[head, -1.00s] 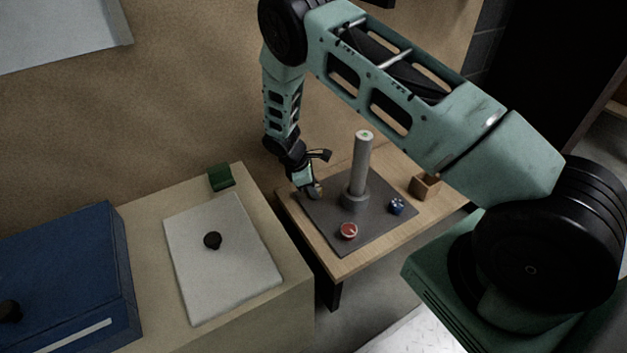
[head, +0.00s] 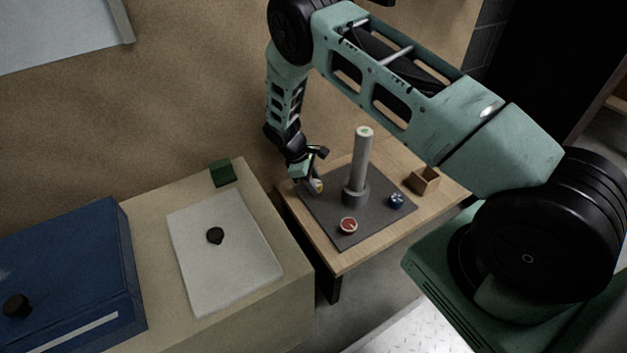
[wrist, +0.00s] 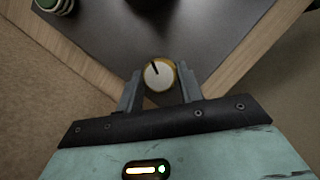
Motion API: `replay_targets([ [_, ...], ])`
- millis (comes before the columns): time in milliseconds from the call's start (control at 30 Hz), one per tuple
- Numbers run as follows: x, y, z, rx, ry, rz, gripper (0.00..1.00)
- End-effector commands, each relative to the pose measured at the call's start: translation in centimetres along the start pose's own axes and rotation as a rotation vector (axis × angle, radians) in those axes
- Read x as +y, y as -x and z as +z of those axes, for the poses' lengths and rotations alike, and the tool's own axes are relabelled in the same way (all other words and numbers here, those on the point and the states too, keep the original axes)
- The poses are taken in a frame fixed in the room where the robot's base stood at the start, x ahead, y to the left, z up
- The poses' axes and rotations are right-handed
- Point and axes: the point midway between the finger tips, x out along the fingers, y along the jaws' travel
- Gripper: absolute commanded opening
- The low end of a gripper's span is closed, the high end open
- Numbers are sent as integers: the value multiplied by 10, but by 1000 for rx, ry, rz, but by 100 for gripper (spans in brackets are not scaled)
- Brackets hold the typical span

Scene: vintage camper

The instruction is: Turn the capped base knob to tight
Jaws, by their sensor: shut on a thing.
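A small round knob with a pale cap, a yellow rim and a dark pointer line (wrist: 158,78) sits at the left back corner of the dark grey base plate (head: 330,218). In the wrist view the pointer line runs toward the upper left. My gripper (wrist: 159,72) is shut on this knob, one finger on each side. In the head view my gripper (head: 315,184) reaches down over the plate's corner and partly hides the knob. A grey post (head: 361,160) stands upright in the plate's middle, with a pale greenish top.
A red knob (head: 348,225) and a blue knob (head: 396,201) are on the plate. A green-and-white ribbed round thing (wrist: 55,5) shows at the wrist view's edge. A wooden box (head: 424,181) stands right. The wall is close behind my gripper.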

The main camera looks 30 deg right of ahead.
Motion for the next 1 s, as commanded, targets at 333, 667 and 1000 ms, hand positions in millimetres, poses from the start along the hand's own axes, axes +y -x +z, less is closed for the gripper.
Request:
replay_targets([
  [333,0,0,0,0,1,0,58],
  [667,2,30,12,2,1,1,58],
  [1000,4,83,34,1,1,0,58],
])
